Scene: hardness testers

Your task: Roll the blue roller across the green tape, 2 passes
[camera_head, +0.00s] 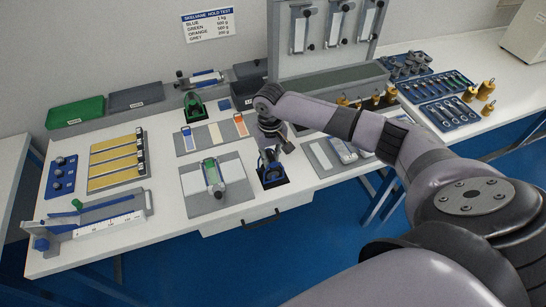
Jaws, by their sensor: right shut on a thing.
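My right gripper (268,150) reaches down over the bench's front edge. It is shut on the blue roller (269,160), which is mostly hidden by the fingers and sits at a dark square stand (274,181). I cannot tell whether the roller is clear of the stand. The green tape (210,171) lies on a pale panel on a grey plate (195,208), just left of the gripper and apart from it. My left gripper is not in view.
A green roller in its stand (194,104) is behind the plate. A tape board (212,134) stands between. A ruler fixture (95,222) and yellow strips (117,162) are at left. A grey plate with pale pieces (318,157) is right of the gripper.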

